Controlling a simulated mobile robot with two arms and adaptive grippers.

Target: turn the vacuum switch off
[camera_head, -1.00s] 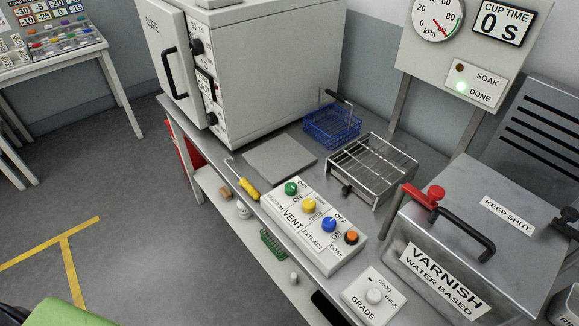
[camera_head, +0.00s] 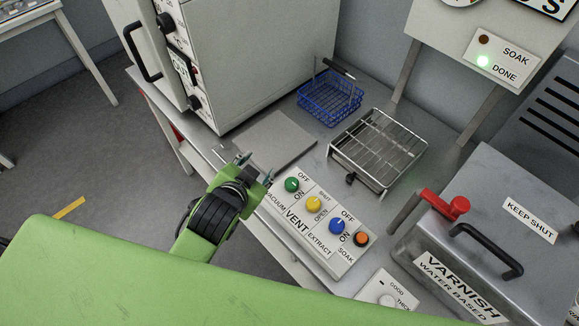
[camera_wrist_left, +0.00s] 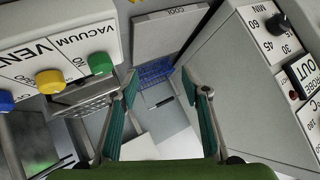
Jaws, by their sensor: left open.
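The vacuum switch is a green knob (camera_head: 292,185) at the left end of the white control panel (camera_head: 322,262). OFF and ON labels stand beside it. Its pointer is too small to read. My left gripper (camera_head: 254,171) is open and empty, just left of the knob and apart from it. In the left wrist view the green knob (camera_wrist_left: 100,63) lies left of the two open fingers (camera_wrist_left: 162,88), outside the gap between them. My right gripper is not in view.
Yellow (camera_head: 314,204), blue (camera_head: 337,226) and orange (camera_head: 362,239) knobs sit along the same panel. A flat grey plate (camera_head: 268,143), a blue basket (camera_head: 329,98) and a wire rack (camera_head: 379,150) stand behind. The cure oven (camera_head: 245,55) is at the back left.

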